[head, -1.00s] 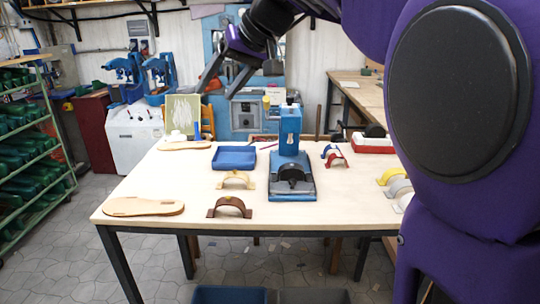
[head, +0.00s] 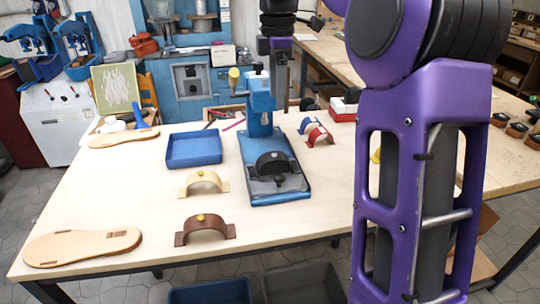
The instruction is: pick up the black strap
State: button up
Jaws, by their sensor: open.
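The black strap (head: 272,162) is a dark arch on the base of the blue press (head: 262,118), toward the front of the table. It stands upright on its two ends, with a small dark knob in front of it. My gripper (head: 281,100) points down beside the press column, above and behind the strap in the head view. It is open, seen edge-on, and apart from the strap. Its fingertips are hard to make out against the press.
On the table (head: 110,215) are a brown strap (head: 205,231), a cream strap (head: 204,183), a blue tray (head: 195,148), sandal soles (head: 83,246), and red (head: 319,135) and blue straps right of the press. My arm hides the table's right part. Bins (head: 210,292) stand on the floor in front.

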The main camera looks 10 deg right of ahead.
aim_at(277, 153)
jog(key=f+b, duration=0.2)
jog(key=f, duration=0.6)
jog(key=f+b, duration=0.2)
jog(key=f, duration=0.7)
jog(key=shift+s+d+f, duration=0.1)
jog(key=shift+s+d, duration=0.05)
jog(key=shift+s, duration=0.05)
grip_shut()
